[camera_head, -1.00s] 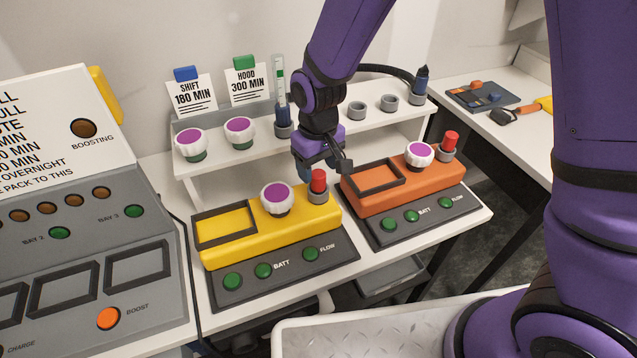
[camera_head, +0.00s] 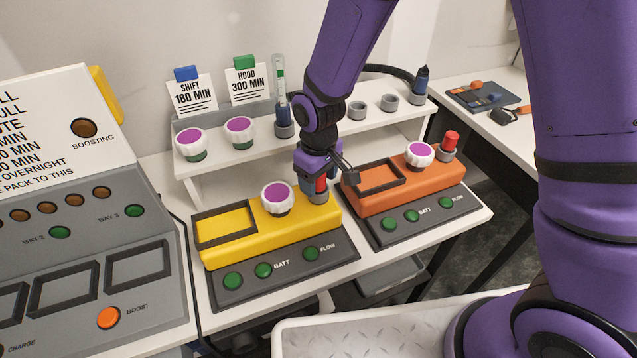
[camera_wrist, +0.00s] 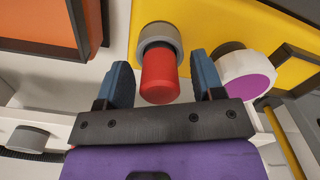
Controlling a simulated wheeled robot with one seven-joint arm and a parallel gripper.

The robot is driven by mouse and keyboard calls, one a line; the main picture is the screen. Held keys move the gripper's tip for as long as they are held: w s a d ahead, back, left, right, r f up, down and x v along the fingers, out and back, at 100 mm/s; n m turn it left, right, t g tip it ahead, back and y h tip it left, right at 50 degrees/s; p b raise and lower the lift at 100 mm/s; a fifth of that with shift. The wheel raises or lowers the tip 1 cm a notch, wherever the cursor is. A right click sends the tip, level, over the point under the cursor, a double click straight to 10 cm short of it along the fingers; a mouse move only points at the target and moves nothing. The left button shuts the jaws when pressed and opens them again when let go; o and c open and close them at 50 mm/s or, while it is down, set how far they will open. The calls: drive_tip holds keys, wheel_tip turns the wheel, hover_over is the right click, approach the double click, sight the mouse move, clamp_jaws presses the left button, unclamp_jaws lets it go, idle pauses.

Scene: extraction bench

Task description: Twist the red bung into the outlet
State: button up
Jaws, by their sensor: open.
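A red bung (camera_wrist: 160,79) stands in the grey outlet (camera_wrist: 158,38) on the yellow unit (camera_head: 235,246); in the head view the bung (camera_head: 320,186) is partly hidden by my gripper. My gripper (camera_wrist: 162,76) is open, with one blue finger on each side of the bung and a gap on both sides. In the head view my gripper (camera_head: 318,178) is over the right end of the yellow unit. How deep the bung sits in the outlet cannot be told.
A white knob with a purple cap (camera_head: 276,196) is close beside the outlet. An orange unit (camera_head: 375,190) with its own red bung (camera_head: 451,140) stands to the right. A white shelf (camera_head: 372,127) with grey rings is behind. A grey charger panel (camera_head: 90,260) is at left.

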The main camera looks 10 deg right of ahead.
drive_tip(key=n, duration=0.6)
drive_tip(key=shift+n, duration=0.3)
drive_tip(key=n, duration=0.6)
drive_tip(key=c, duration=1)
drive_tip(key=m, duration=0.5)
drive_tip(key=shift+c, duration=0.2)
drive_tip(key=shift+o, duration=0.2)
drive_tip(key=m, duration=0.3)
drive_tip(key=o, duration=1)
